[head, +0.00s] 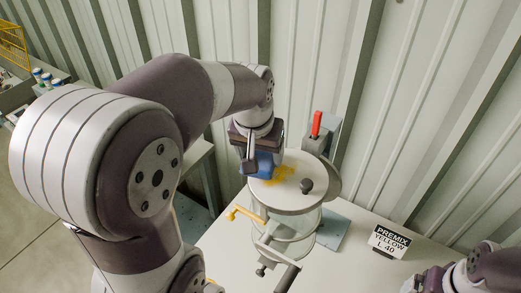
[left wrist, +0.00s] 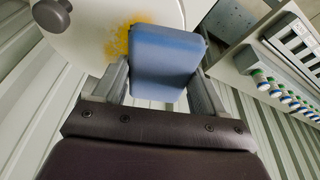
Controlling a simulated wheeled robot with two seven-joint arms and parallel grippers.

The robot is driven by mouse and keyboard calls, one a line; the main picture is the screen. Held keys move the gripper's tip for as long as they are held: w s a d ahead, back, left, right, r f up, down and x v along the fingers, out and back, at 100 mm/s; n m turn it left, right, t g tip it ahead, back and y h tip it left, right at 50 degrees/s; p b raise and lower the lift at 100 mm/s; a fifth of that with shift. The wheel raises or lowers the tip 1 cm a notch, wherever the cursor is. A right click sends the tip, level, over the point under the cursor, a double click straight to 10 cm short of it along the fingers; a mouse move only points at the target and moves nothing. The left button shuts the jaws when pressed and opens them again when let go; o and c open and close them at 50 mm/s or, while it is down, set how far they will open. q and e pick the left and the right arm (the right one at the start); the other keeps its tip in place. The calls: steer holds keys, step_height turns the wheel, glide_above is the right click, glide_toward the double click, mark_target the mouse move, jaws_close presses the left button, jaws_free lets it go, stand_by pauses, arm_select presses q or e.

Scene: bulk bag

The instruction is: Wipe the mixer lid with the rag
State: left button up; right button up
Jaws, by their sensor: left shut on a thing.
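The mixer lid (head: 290,195) is a pale round disc with a dark knob (head: 307,185), on top of a clear mixer vessel. A yellow powdery stain (head: 284,174) lies on the lid; it also shows in the left wrist view (left wrist: 122,38). My left gripper (head: 257,158) is shut on the blue rag (head: 262,164), which looks like a folded pad in the left wrist view (left wrist: 165,62). The rag is at the lid's left edge, beside and partly over the stain. Whether it touches the lid I cannot tell. My right gripper (head: 425,282) is at the bottom right, partly cut off.
The mixer stands on a white table (head: 350,265) with a yellow-handled lever (head: 244,214) at its side. A red-handled switch (head: 316,124) rises behind it. A sign reading "PREMIX YELLOW L 40" (head: 389,242) stands to the right. A corrugated wall closes the back.

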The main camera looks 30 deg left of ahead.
arm_select(q)
steer(key=shift+s+r, duration=0.15)
steer(key=shift+s, duration=0.25)
steer(key=shift+w+f, duration=0.25)
steer(key=shift+w, duration=0.4)
steer(key=shift+f, duration=0.1)
steer(key=shift+s+f+b, duration=0.15)
steer(key=shift+s+b, duration=0.2)
steer(key=shift+s, duration=0.05)
steer(key=shift+w+f+b, duration=0.25)
steer(key=shift+f+b, duration=0.05)
steer(key=shift+f, duration=0.2)
arm_select(e)
steer(key=shift+f, duration=0.7)
arm_select(q)
steer(key=shift+s+f, duration=0.15)
steer(key=shift+f, duration=0.05)
arm_select(e)
steer(key=shift+s+f, duration=0.1)
steer(key=shift+f, duration=0.05)
arm_select(q)
steer(key=shift+d+r, duration=0.1)
